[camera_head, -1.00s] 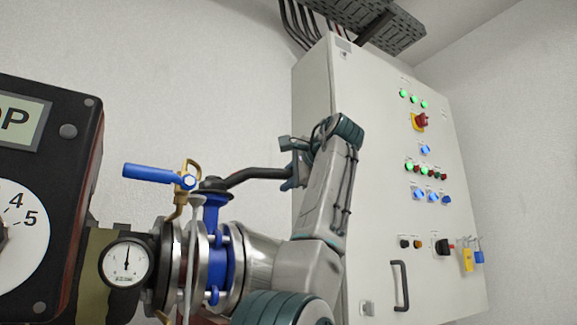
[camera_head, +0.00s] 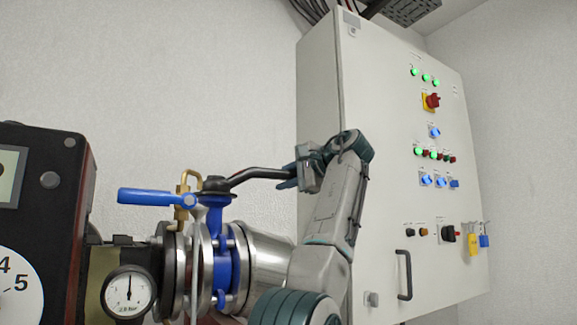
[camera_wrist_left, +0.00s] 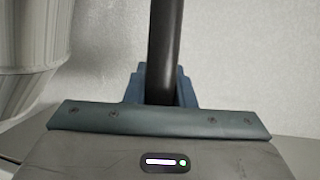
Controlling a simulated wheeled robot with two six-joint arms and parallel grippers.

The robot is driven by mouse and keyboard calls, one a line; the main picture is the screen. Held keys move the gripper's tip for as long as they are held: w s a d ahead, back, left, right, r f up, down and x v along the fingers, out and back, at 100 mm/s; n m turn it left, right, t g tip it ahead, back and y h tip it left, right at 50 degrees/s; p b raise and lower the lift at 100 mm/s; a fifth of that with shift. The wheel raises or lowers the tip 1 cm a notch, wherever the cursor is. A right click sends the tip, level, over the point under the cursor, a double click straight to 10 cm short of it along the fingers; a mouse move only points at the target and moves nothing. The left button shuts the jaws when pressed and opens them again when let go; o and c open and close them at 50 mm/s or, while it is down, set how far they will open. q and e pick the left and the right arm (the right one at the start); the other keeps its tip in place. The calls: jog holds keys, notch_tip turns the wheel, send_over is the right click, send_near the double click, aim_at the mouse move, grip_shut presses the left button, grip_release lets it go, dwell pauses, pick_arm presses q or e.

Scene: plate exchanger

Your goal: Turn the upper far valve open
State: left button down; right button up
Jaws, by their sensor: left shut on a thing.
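The valve has a blue body (camera_head: 222,262) between pipe flanges and a long black lever (camera_head: 258,174) on top. The lever reaches right from the valve stem, toward the cabinet. My left gripper (camera_head: 290,178) is shut on the lever's far end. In the left wrist view the black lever (camera_wrist_left: 164,45) runs between the two blue-grey fingers of the left gripper (camera_wrist_left: 161,86). The lever's tip is hidden by the gripper. My right gripper is not in view.
A small blue-handled valve (camera_head: 156,197) on a brass fitting stands left of the lever. A pressure gauge (camera_head: 128,294) and a dark control box (camera_head: 45,220) are at the left. A grey electrical cabinet (camera_head: 385,140) stands close behind and right of my arm.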

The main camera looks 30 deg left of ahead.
pick_arm(q)
jog(key=shift+w+a+r+n+g+p, duration=0.2)
jog(key=shift+a+r+n+g+p, duration=0.35)
jog(key=shift+p, duration=0.6)
jog(key=shift+w+a+f+g+p, duration=0.1)
jog(key=shift+a+f+g+p, duration=0.15)
jog(key=shift+a+g+p, duration=0.3)
jog(key=shift+n, duration=0.25)
jog(key=c, duration=1.3)
grip_release()
jog(key=shift+w, duration=0.1)
jog(key=shift+o, duration=0.3)
jog(key=shift+a+f, duration=0.1)
jog(key=shift+f, duration=0.1)
jog(key=shift+w, duration=0.1)
jog(key=d+r, duration=0.2)
jog(key=d, duration=0.8)
jog(key=shift+s+d, duration=0.3)
jog(key=shift+f, duration=0.1)
